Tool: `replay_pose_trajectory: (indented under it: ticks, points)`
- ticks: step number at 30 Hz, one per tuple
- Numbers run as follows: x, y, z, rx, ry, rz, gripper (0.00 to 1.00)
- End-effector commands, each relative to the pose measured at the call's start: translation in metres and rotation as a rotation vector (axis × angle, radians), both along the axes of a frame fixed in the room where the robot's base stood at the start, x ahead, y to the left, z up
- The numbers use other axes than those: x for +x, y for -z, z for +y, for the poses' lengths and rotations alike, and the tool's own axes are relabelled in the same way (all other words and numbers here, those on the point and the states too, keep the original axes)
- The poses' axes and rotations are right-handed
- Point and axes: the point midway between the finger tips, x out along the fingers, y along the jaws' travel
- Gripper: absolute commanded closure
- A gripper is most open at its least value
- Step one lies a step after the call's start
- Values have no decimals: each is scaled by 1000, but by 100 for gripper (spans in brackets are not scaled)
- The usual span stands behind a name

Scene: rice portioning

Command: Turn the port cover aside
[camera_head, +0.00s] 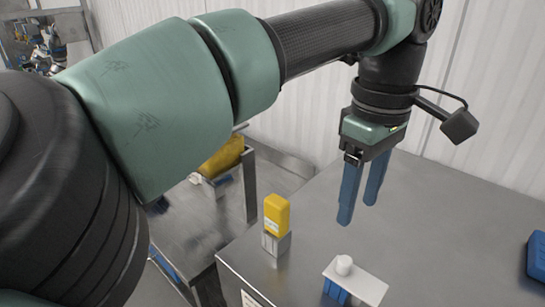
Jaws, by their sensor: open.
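My gripper (358,210) has two long blue fingers pointing down. It is open with nothing between the fingers, and it hangs above the metal table. A white flat plate (371,289) with a round white knob (344,264) lies low in the picture, nearer the camera than my gripper. Blue ribbed parts (335,291) show under its left side. I cannot tell for sure whether this plate is the port cover, and no port opening is visible. My fingers appear apart from the plate.
A yellow container (277,214) stands upright in a metal holder (276,243) near the table's left edge. A blue object (537,257) is cut off at the right. The metal table (450,230) is bare between. A lower bench with a yellow item (222,157) stands left.

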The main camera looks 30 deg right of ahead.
Motion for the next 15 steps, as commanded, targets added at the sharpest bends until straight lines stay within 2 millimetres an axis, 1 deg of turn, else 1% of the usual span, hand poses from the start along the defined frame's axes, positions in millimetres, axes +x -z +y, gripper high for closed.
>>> replay_pose_trajectory:
  ticks: [1, 5, 15]
  points:
    - [0, 9, 0, -1, 0, 1, 40]
    - [-1, 26, -1, -3, 1, 2, 40]
    - [-1, 73, -1, -5, 1, 3, 40]
